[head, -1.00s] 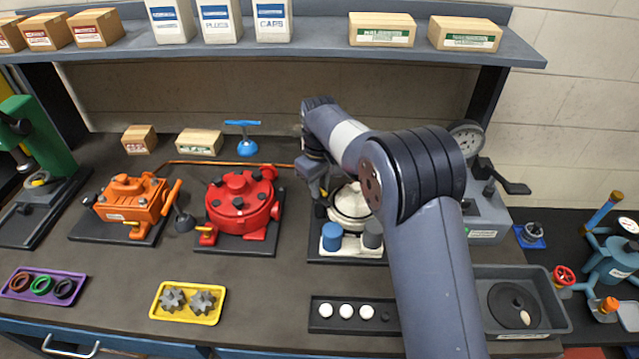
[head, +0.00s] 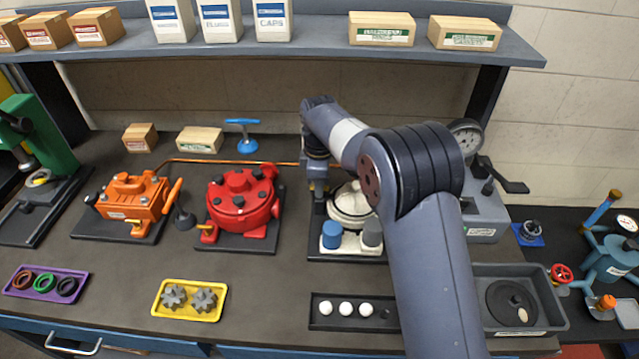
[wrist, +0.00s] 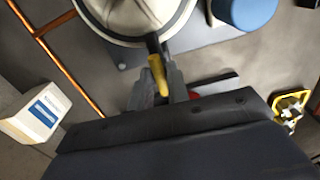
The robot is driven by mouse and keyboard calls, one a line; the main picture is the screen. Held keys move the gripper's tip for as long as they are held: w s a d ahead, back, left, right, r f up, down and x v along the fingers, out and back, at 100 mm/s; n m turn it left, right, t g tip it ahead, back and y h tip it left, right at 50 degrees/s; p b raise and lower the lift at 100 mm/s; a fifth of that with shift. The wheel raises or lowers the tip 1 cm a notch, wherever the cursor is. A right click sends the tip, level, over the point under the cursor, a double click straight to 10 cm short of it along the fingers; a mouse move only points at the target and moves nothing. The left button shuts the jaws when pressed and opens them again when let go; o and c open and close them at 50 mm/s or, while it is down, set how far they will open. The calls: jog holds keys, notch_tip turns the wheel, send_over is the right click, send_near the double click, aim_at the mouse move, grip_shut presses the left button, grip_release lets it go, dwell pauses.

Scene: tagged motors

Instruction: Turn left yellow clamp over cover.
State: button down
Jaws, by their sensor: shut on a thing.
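The white round cover (wrist: 135,14) sits at the top of the wrist view, and the white unit (head: 349,206) stands right of centre in the head view, partly hidden by my arm. The left yellow clamp (wrist: 157,74) is a short yellow handle with a dark end at the cover's edge. My gripper (wrist: 158,92) is shut on the yellow handle, one finger on each side. In the head view my gripper (head: 318,192) points down at the left side of the white unit. The clamp is not visible there, and I cannot tell how far the clamp reaches over the cover.
A blue cylinder (head: 331,235) and a grey one (head: 372,232) stand in front of the cover. The red pump (head: 238,208) is to the left, with free bench between. A copper pipe (head: 230,162) runs behind. A black tray (head: 325,322) with white discs lies in front.

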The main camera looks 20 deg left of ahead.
jog(key=shift+n, duration=0.3)
jog(key=c, duration=1.4)
grip_release()
jog(key=shift+o, duration=0.2)
jog(key=shift+r, duration=0.1)
notch_tip(320, 180, up, 11)
jog(key=b, duration=0.1)
jog(key=shift+f, duration=0.2)
